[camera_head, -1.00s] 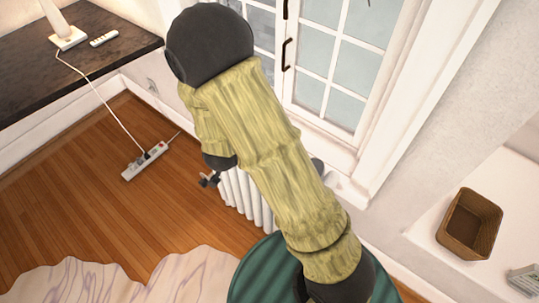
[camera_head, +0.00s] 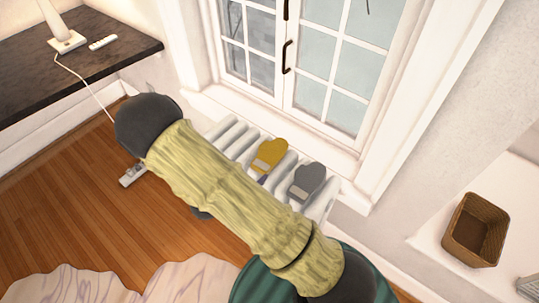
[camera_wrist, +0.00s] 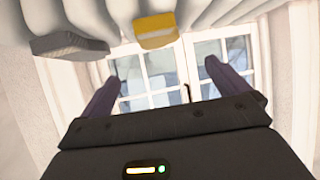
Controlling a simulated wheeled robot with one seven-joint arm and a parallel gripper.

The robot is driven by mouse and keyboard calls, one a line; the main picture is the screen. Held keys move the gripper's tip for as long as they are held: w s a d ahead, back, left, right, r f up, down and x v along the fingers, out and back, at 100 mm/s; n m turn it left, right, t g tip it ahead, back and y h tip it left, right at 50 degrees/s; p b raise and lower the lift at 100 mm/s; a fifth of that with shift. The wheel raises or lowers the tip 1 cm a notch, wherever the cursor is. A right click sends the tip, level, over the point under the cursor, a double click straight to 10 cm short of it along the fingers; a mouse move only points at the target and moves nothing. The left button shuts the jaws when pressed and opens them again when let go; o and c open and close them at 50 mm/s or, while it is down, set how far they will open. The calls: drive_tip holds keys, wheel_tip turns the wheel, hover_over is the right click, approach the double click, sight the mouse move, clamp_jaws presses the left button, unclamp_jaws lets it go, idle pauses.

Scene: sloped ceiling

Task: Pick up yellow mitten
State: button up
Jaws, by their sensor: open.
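The yellow mitten (camera_head: 270,156) lies on top of the white radiator below the window in the head view. A grey mitten (camera_head: 308,180) lies on the radiator just to its right. In the wrist view, the yellow mitten (camera_wrist: 156,28) is at the top middle, with the grey mitten (camera_wrist: 68,46) to its left. My gripper (camera_wrist: 158,78) shows in the wrist view with two purple fingers spread apart. It is open and empty, apart from both mittens. In the head view my arm crosses in front of the radiator and hides its lower part; the gripper is hidden there.
The white radiator (camera_head: 222,132) stands under the window (camera_head: 330,60) and its sill. A dark counter (camera_head: 100,58) is at the left. A wicker basket (camera_head: 475,230) sits on a white ledge at right. Wooden floor (camera_head: 80,205) is open at left.

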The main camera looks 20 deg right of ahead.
approach(267, 155)
drive_tip(key=x, duration=0.4)
drive_tip(key=shift+w+d+f, duration=0.1)
drive_tip(key=shift+w+d, duration=0.05)
drive_tip(key=shift+w, duration=0.1)
drive_tip(key=x, duration=0.5)
drive_tip(key=shift+s+d+f+p, duration=0.1)
drive_tip(key=shift+d+p, duration=0.05)
drive_tip(key=shift+p, duration=0.25)
drive_tip(key=shift+c, duration=0.4)
drive_tip(key=c, duration=0.7)
